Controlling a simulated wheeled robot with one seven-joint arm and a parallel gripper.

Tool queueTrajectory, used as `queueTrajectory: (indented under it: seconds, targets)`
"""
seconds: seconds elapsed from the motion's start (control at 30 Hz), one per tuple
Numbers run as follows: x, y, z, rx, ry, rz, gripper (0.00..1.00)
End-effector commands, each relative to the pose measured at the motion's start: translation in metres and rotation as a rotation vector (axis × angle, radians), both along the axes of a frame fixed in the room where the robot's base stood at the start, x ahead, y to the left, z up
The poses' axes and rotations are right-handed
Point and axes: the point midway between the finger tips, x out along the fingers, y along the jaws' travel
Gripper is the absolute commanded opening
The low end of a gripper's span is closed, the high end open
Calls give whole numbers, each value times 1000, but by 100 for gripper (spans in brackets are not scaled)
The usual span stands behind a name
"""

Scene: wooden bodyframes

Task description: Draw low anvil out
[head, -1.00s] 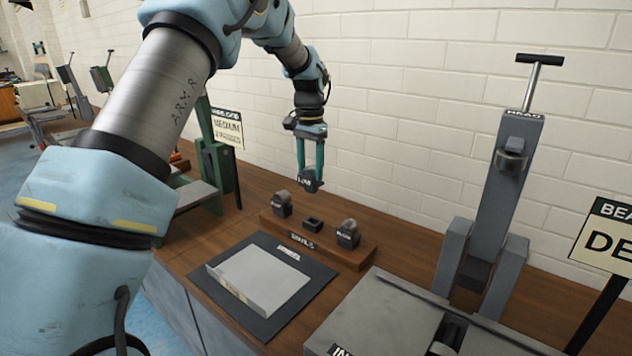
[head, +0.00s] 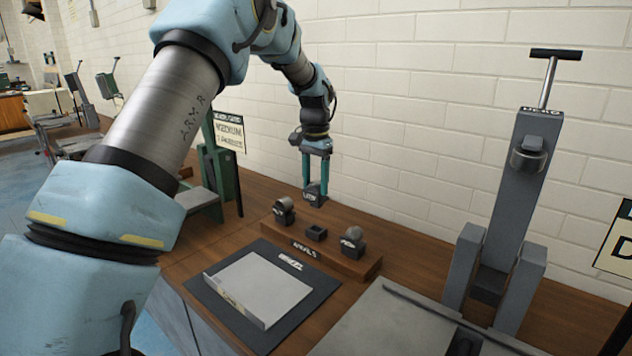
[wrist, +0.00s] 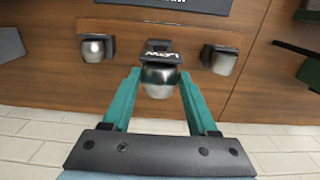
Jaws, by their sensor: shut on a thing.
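My gripper (head: 315,188) is shut on the low anvil (head: 314,196), a small dark block marked LOW with a rounded metal part. In the wrist view the low anvil (wrist: 160,80) sits between the teal fingers. In the head view it hangs above the wooden anvil rack (head: 336,262), just behind the rack's middle. An empty dark socket (head: 316,232) shows in the middle of the rack. Two other anvils stand in the rack, one on the left (head: 284,211) and one on the right (head: 352,242).
A grey slab (head: 258,288) lies on a dark mat (head: 218,305) in front of the rack. A grey press (head: 505,210) with a T-handle stands at the right. A green press (head: 220,165) stands left, partly behind my arm. A brick wall is close behind.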

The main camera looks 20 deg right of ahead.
Motion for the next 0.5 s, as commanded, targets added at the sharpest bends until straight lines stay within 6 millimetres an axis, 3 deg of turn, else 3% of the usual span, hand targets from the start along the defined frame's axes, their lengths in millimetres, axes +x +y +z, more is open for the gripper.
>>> queueTrajectory:
  seconds: [0.5]
  targets:
    - [0, 0, -39, -1, -2, 0, 0]
